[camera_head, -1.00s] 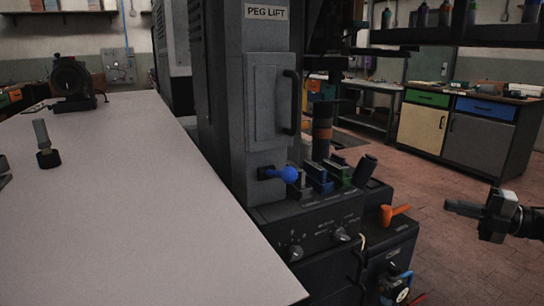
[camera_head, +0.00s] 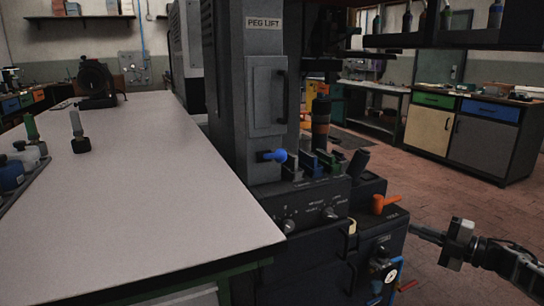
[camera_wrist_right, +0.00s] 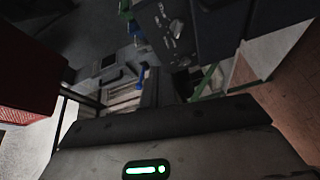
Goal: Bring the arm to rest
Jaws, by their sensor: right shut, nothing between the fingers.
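My right gripper (camera_head: 426,234) comes in from the right edge in the head view, at the right of the dark machine labelled PEG LIFT. It is shut and empty, its fingers pointing left toward the machine's lower front, with a gap between. It stands a little below and right of an orange handle (camera_head: 384,203). In the right wrist view, the gripper body with a green light (camera_wrist_right: 146,170) fills the bottom. My left gripper is not in view.
The PEG LIFT machine (camera_head: 265,90) has a blue-knobbed lever (camera_head: 279,156) and a control panel with dials (camera_head: 310,212). A pale table (camera_head: 150,200) fills the left, with bottles in a tray at its left edge. Open tiled floor lies at the right, before cabinets (camera_head: 480,140).

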